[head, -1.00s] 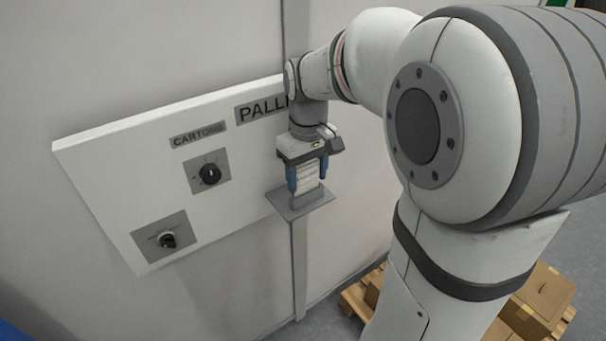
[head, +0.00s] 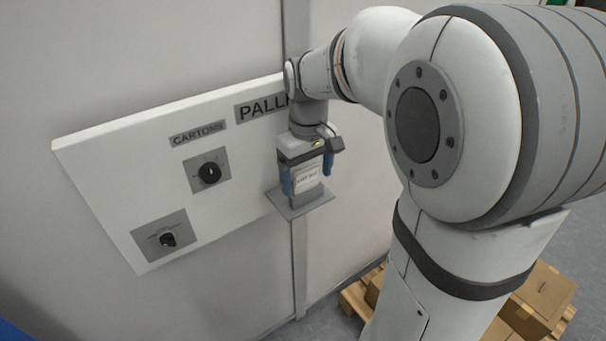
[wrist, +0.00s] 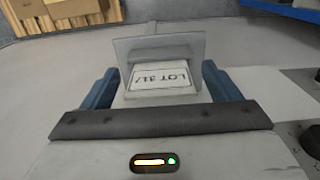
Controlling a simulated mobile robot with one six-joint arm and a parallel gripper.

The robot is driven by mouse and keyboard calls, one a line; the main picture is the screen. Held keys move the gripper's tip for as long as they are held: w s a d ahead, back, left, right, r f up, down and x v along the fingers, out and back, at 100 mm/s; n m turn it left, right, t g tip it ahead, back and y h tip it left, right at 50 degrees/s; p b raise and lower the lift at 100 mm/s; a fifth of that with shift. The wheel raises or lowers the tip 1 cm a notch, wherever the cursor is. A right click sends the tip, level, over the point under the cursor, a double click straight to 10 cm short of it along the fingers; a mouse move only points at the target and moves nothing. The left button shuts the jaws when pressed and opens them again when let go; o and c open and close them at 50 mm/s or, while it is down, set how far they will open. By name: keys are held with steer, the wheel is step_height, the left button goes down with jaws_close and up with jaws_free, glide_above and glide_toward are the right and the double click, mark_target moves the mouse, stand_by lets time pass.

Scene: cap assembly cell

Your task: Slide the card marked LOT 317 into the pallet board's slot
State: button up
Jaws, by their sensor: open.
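The white card marked LOT 317 (head: 307,177) stands upright with its lower end at the grey slot block (head: 306,196) on the pallet board (head: 130,140). In the wrist view, the card (wrist: 163,82) shows its lettering upside down, and its far end meets the grey slot piece (wrist: 160,48). How deep it sits is hidden. My gripper (head: 307,173) is open, with one blue finger on each side of the card. In the wrist view, a gap shows between the card and each finger of my gripper (wrist: 160,85).
The white board carries a CARTONS label (head: 198,134), a PALL... label (head: 262,107) partly hidden by my arm, and two black knobs (head: 209,173) (head: 167,240). Cardboard boxes (head: 540,300) sit on a wooden pallet at lower right. Floor below the slot is clear.

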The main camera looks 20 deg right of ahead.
steer(key=shift+r, duration=0.1)
step_height(320, 180, up, 7)
steer(key=s+f+m+t, duration=0.1)
steer(key=s+f, duration=0.3)
steer(key=s, duration=0.3)
steer(key=s+a+f+m+t, duration=0.1)
steer(key=s+f+m+t, duration=0.1)
steer(key=s+f, duration=0.2)
steer(key=s, duration=0.3)
steer(key=shift+f+m, duration=0.2)
steer(key=shift+m, duration=0.1)
stand_by(0.9)
